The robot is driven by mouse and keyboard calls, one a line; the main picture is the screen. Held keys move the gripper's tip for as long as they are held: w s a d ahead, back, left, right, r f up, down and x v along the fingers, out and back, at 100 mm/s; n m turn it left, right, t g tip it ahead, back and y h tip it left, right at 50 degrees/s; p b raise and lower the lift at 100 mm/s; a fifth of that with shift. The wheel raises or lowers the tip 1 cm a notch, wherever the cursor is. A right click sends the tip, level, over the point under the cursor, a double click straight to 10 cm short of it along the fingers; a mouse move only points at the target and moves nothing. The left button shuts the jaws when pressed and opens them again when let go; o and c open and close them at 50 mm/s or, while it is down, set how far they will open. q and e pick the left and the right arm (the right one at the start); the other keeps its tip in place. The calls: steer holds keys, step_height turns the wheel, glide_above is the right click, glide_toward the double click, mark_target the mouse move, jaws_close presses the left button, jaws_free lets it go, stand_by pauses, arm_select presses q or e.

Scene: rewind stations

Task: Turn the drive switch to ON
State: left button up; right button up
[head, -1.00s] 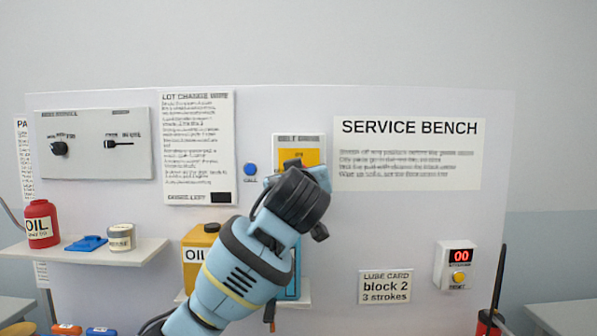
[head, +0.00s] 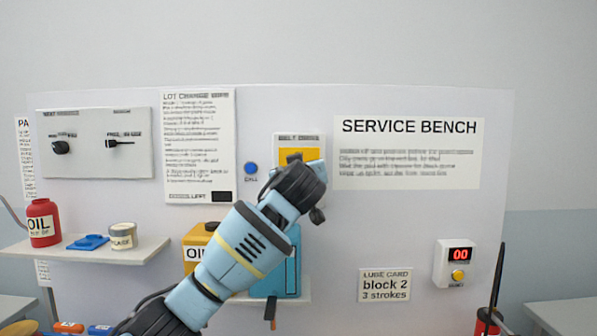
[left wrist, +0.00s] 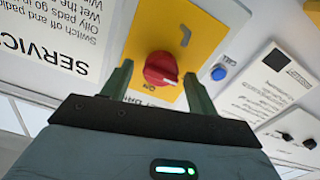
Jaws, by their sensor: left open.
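The drive switch is a red rotary knob (left wrist: 161,70) with a white mark, on a yellow plate (left wrist: 196,22). In the head view the yellow plate (head: 298,155) is partly visible and my left arm hides the knob. My left gripper (left wrist: 158,72) is open, with one finger on each side of the knob. I cannot tell whether the fingers touch it. My right gripper is not in view.
A blue call button (head: 251,168) sits close left of the switch plate. A shelf (head: 125,254) at left holds a red oil container (head: 42,223), a blue item and a tin. A yellow container (head: 198,240) stands below the switch. A counter box (head: 455,264) is at right.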

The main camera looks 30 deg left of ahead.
arm_select(q)
steer(key=c, duration=0.9)
steer(key=shift+m, duration=0.4)
steer(key=m, duration=0.7)
steer(key=shift+d, duration=0.1)
steer(key=shift+w+f+m, duration=0.1)
steer(key=shift+m, duration=4.2)
steer(key=shift+d, duration=0.1)
